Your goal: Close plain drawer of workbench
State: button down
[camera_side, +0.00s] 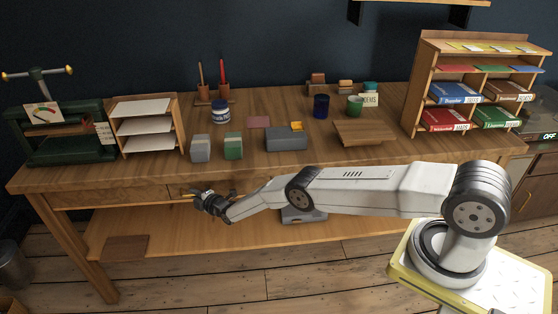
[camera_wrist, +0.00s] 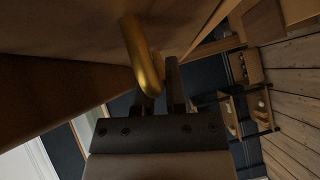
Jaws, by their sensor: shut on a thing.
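The wooden workbench (camera_side: 60,186) spans the side view, with drawer fronts along its front edge below the top. My gripper (camera_side: 203,196) is at the front of the bench, left of centre, in front of a drawer front (camera_side: 178,190). In the wrist view a curved brass handle (camera_wrist: 143,55) sticks out from a brown wooden face (camera_wrist: 70,30). My gripper's dark fingers (camera_wrist: 160,88) are shut on the lower end of this handle. The gripper and arm partly hide the drawer in the side view. I cannot tell how far the drawer stands out.
The bench top holds a green press (camera_side: 60,140), a paper rack (camera_side: 150,130), small boxes (camera_side: 233,146), a grey box (camera_side: 287,139), and a book shelf (camera_side: 470,90) at the right. A lower board (camera_side: 180,236) runs under the bench. The plank floor (camera_side: 200,280) in front is mostly clear.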

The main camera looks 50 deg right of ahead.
jog(key=shift+d, duration=0.15)
jog(key=c, duration=0.7)
grip_release()
jog(key=shift+w, duration=0.1)
jog(key=shift+s, duration=0.4)
jog(key=shift+s+r, duration=0.2)
jog(key=shift+s, duration=0.95)
jog(key=shift+s+r, duration=0.2)
jog(key=shift+s, duration=1)
jog(key=shift+s+r, duration=0.2)
jog(key=shift+s, duration=0.95)
jog(key=shift+r, duration=0.1)
